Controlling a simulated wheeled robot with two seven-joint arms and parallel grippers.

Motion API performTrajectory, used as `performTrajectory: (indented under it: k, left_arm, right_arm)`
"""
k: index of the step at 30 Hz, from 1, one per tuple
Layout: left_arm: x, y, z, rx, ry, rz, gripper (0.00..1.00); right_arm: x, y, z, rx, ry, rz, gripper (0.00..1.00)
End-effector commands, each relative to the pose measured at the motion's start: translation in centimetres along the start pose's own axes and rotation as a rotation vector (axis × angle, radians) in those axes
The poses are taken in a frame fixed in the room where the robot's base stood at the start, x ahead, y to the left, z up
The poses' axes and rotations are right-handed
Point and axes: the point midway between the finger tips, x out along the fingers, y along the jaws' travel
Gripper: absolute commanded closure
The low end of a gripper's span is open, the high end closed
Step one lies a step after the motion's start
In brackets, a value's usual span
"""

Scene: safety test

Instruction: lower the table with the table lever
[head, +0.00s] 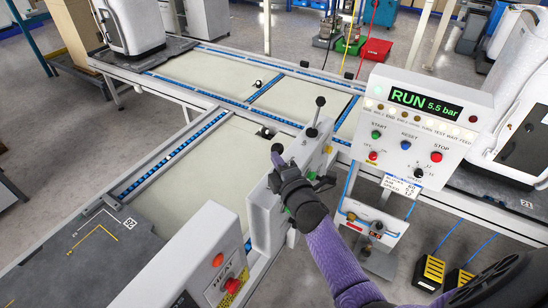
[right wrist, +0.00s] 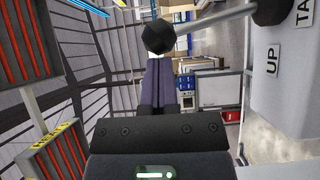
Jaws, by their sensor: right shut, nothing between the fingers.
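The table lever (head: 316,115) is a thin metal rod with a black ball knob, standing up from a black pivot on a pale grey housing (head: 268,212). In the right wrist view the lever's ball knob (right wrist: 158,38) shows just beyond my fingertips, with its rod running to the upper right. The labels UP and TA, partly cut off, are on the housing (right wrist: 285,85) there. My right gripper (head: 277,151) is shut and empty, left of the lever and lower in the head view, apart from the knob. My left gripper is out of view.
A control panel (head: 424,125) reading RUN 5.5 bar stands right of the lever. A grey box with a red button (head: 232,285) is at the bottom. The framed table (head: 190,185) with blue-edged rails extends left and back. Yellow-black pedals (head: 430,270) are on the floor.

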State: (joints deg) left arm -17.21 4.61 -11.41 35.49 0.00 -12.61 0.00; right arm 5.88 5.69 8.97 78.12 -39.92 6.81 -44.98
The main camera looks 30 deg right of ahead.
Motion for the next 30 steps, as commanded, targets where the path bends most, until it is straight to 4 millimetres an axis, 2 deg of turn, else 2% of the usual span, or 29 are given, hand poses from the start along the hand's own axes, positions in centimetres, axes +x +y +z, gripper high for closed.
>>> performTrajectory:
  k: [1,3,12,19,30]
  left_arm:
    - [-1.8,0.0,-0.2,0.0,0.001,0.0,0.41]
    - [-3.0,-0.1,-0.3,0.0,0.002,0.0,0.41]
    - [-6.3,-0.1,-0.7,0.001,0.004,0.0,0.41]
    - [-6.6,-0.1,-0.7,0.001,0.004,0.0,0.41]
    - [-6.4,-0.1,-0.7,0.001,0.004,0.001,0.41]
  right_arm:
    - [0.3,1.3,0.4,0.028,0.0,-0.024,1.0]
    - [0.7,1.6,1.1,0.08,-0.001,-0.062,1.0]
    - [2.4,1.9,3.5,0.287,-0.003,-0.211,1.0]
    - [3.4,1.6,4.9,0.404,-0.002,-0.294,1.0]
    - [4.2,1.4,5.8,0.407,0.0,-0.291,1.0]
